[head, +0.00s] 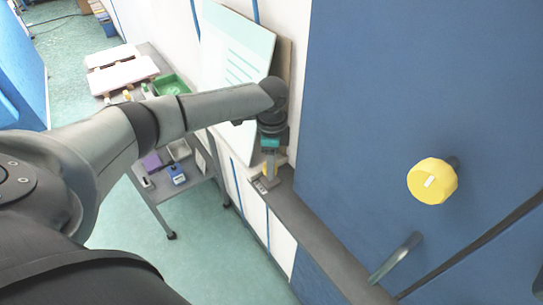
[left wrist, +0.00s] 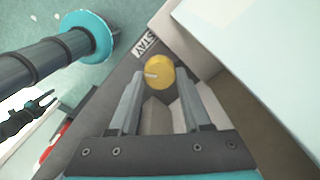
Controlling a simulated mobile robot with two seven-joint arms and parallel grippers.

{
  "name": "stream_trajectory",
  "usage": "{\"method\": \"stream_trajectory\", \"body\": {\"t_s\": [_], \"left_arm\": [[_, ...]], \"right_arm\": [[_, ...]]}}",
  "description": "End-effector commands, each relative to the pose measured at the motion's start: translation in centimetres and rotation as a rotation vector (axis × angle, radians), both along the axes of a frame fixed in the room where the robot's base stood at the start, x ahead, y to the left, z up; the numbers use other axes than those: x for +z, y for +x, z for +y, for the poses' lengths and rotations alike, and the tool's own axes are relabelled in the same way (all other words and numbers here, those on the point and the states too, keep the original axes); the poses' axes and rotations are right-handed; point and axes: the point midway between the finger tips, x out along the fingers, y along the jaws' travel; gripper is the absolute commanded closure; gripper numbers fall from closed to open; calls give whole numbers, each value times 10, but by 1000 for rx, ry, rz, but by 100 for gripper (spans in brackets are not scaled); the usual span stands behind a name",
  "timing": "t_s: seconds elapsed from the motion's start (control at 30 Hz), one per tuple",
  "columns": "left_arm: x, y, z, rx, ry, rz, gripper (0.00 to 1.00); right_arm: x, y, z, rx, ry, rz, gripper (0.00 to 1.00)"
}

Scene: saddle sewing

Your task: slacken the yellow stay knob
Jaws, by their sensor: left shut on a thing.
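The yellow stay knob (left wrist: 158,73) shows in the left wrist view, a round knob with a pale mark on its face. A "STAY" label (left wrist: 146,46) lies just beyond it on a dark grey strip. My left gripper (left wrist: 154,85) is shut on the knob, one finger on each side. In the head view my left gripper (head: 268,178) points down at the grey ledge by the wall, and the knob is mostly hidden there.
Another, larger yellow knob (head: 432,181) and a grey handle (head: 396,258) stick out from the blue panel (head: 400,90) at right. A pale board (head: 232,60) leans close behind my left wrist. A grey trolley (head: 184,165) with small items stands below left. Green floor is open beneath.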

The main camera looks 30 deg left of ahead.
Motion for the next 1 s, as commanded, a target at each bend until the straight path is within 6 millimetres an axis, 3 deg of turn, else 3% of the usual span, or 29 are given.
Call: {"method": "stream_trajectory", "body": {"t_s": [0.13, 0.6, 1.0], "left_arm": [[2, 0, -1, 139, -4, 1, 100], [0, 2, 1, 560, -3, -1, 100], [0, 3, 2, 765, -2, -2, 100]], "right_arm": [[10, 0, 0, 0, 0, 0, 50], [11, 0, 0, 0, 0, 0, 50], [11, 0, 0, 0, 0, 0, 50]]}}
